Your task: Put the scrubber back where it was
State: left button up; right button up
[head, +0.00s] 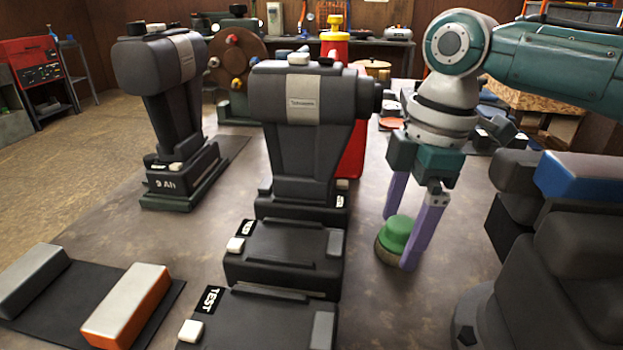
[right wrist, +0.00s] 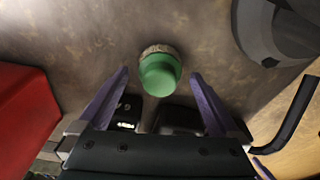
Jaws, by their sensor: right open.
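The scrubber (head: 396,236) has a green knob-like top and a round brownish brush base. It stands upright on the brown worktable (head: 215,235), right of the middle dark machine. My right gripper (head: 399,243) reaches down over it, with its purple fingers spread on either side and open. In the right wrist view the scrubber (right wrist: 160,75) shows between the fingertips of the right gripper (right wrist: 160,74), with a gap on both sides. My left gripper is not in view.
A dark power tool (head: 298,130) stands on a base, with a charger marked TEST (head: 285,250) in front. Another power tool (head: 160,70) stands at the left. A mat (head: 75,305) holds grey and orange blocks. A red thing (head: 353,150) is behind. Dark blocks crowd the right.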

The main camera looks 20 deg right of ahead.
aim_at(413, 223)
notch_tip(413, 223, up, 12)
jog(key=d+p, duration=0.1)
jog(key=shift+s+d, duration=0.2)
jog(key=shift+s, duration=0.05)
